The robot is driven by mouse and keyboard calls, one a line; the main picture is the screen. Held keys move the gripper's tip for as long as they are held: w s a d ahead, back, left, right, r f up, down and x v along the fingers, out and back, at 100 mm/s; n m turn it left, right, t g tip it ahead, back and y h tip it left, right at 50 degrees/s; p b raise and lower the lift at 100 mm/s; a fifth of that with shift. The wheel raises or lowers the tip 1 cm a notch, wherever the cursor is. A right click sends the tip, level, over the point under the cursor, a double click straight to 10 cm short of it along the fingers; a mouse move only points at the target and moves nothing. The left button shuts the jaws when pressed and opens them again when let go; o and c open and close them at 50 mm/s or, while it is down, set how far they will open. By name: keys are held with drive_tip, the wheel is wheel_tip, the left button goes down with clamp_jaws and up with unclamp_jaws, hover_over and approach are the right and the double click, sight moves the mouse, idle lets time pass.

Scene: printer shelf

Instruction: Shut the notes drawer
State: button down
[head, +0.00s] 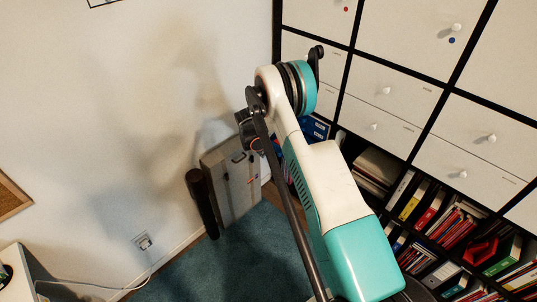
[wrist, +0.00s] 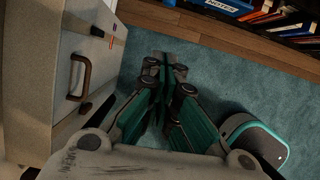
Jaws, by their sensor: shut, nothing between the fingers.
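No drawer that I can read as the notes drawer shows. White drawer fronts (head: 380,92) with round knobs fill the black shelf unit in the head view; those in sight look flush, but my arm covers part of the unit. In the wrist view a blue item (wrist: 208,4) on a low shelf bears the word NOTES; I cannot tell that it is a drawer. My gripper (wrist: 165,62) is shut and empty, pointing over the teal carpet, apart from the shelf. In the head view it is mostly hidden by the arm.
A grey case (head: 230,185) with a brown handle (wrist: 78,77) stands against the wall, close left of my gripper in the wrist view. A dark cylinder (head: 202,200) is beside it. Binders (head: 432,210) fill the lower shelves.

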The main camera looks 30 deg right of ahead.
drive_tip(key=w+d+f+b, duration=0.2)
drive_tip(key=d+f+b, duration=0.3)
drive_tip(key=f, duration=0.4)
drive_tip(key=shift+w+d+f, duration=0.35)
drive_tip(key=shift+w+d, duration=0.05)
drive_tip(key=shift+d, duration=0.5)
